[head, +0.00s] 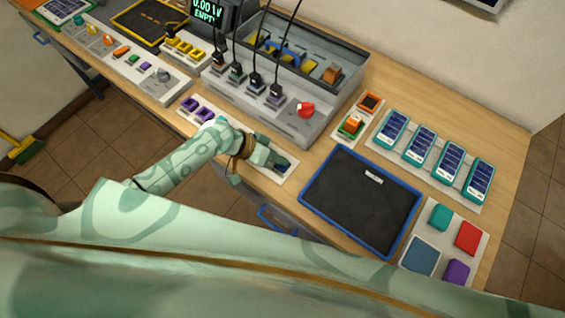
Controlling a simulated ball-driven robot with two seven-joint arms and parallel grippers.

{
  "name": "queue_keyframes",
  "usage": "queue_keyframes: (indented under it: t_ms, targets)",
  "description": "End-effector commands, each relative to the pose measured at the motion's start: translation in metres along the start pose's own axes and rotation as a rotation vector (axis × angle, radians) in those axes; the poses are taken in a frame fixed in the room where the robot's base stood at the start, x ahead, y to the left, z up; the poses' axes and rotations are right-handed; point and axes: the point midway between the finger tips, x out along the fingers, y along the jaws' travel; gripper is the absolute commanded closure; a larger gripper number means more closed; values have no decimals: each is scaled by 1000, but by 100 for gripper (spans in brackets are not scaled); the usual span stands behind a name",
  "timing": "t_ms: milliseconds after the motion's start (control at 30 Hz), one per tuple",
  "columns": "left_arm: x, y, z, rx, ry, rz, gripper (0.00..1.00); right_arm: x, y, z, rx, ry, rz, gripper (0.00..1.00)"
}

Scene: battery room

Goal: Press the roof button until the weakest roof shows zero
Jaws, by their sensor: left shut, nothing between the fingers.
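My left gripper (282,163) is shut and empty. Its fingertips are low over a small pale plate (291,174) at the table's front edge; I cannot tell whether they touch it. The gripper hides most of that plate and whatever is on it. Several small blue solar panels (421,144) stand in a row on a pale base at the right; any readings on them are too small to tell. A dark display (207,10) at the top reads 0.00 V and EMPTY. I cannot tell which part is the roof button. My right gripper is not in view.
A grey console (315,125) with black plugs and a red knob (305,110) stands behind the gripper. Coloured blocks (466,238) sit on a plate at the front right. Purple pieces (188,103) lie left of the gripper.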

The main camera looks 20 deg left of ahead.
Motion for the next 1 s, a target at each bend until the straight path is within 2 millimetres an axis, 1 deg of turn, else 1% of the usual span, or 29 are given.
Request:
queue_keyframes:
  t_ms: [1000]
  targets:
    - [6,-4,4,0,-2,0,100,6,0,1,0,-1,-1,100]
